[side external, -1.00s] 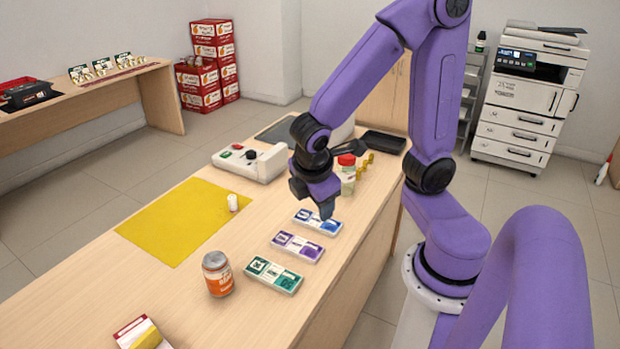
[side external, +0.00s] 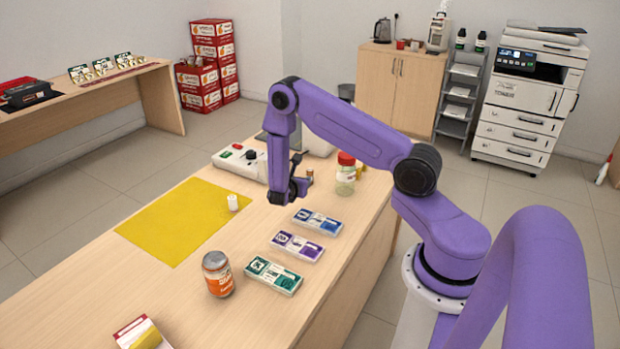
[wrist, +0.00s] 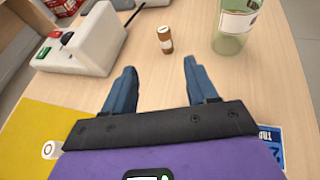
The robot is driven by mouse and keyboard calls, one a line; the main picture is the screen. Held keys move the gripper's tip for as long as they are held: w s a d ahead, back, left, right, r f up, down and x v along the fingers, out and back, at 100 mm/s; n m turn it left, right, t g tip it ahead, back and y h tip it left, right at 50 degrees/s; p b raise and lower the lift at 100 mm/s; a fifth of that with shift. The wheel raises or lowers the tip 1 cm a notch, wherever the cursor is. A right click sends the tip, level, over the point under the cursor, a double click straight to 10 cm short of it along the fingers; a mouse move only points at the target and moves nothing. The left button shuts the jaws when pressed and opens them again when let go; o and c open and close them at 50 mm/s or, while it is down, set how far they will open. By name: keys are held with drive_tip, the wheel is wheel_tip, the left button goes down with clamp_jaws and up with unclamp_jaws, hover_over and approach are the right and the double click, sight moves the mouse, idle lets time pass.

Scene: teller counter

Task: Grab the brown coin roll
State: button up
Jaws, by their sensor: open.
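The brown coin roll (wrist: 165,42) stands upright on the counter in the wrist view, a small brown cylinder with a pale band. It lies just beyond my fingertips, between their lines. My gripper (wrist: 160,66) is open, with nothing between its blue fingers. In the side external view my gripper (side external: 287,194) hangs low over the counter, beside the yellow mat. A small brown piece of the roll (side external: 310,177) shows just right of my gripper there; the rest is partly hidden.
A clear greenish jar with a red lid (side external: 345,176) stands right of the roll. A grey-white machine (wrist: 85,42) is at the left. A white roll (side external: 233,202) stands on the yellow mat (side external: 175,222). Several card packs and an orange-labelled jar (side external: 218,274) are nearer.

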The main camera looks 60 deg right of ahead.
sight(309, 174)
drive_tip(key=shift+d+f+n, duration=0.4)
drive_tip(key=shift+d+f, duration=0.35)
drive_tip(key=shift+f, duration=0.3)
drive_tip(key=shift+d+f, duration=0.2)
drive_tip(key=shift+d, duration=0.1)
drive_tip(key=x, duration=1.1)
drive_tip(key=shift+w+d, duration=0.25)
drive_tip(key=x, duration=0.3)
drive_tip(key=shift+d+r, duration=0.15)
drive_tip(key=shift+d, duration=0.3)
drive_tip(key=shift+x, duration=0.8)
clamp_jaws()
